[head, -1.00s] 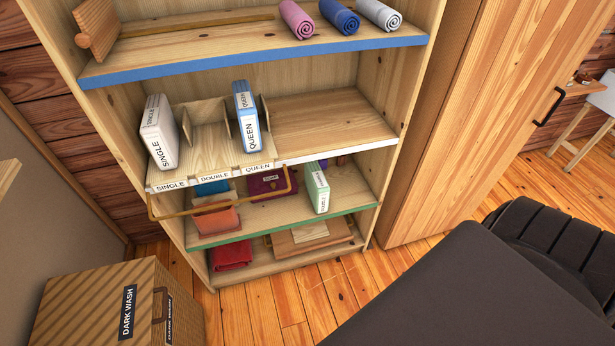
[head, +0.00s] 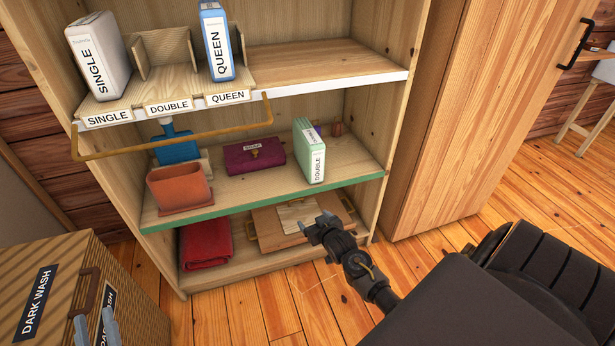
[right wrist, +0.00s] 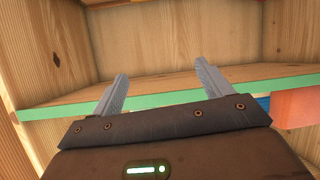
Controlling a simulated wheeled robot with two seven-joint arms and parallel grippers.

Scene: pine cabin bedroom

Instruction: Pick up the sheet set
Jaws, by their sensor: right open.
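A mint-green and white sheet set (head: 309,152) labelled DOUBLE stands upright on the green-edged middle shelf (head: 250,208), right of a purple case. A white SINGLE set (head: 98,57) and a blue QUEEN set (head: 216,42) stand in the labelled divider above; the slot marked DOUBLE is empty. My right gripper (head: 318,228) is in front of the lower shelf, below the green set and apart from it. In the right wrist view its fingers (right wrist: 162,88) are open and empty, facing the green shelf edge. My left gripper's fingertips (head: 95,318) show apart and empty at the lower left.
A brass rail (head: 175,147) juts out below the divider. The purple case (head: 254,156), a terracotta pot (head: 180,188) and a blue object (head: 176,143) share the middle shelf. Red cloth (head: 205,244) and a wooden tray (head: 270,236) lie below. A DARK WASH box (head: 60,290) stands lower left.

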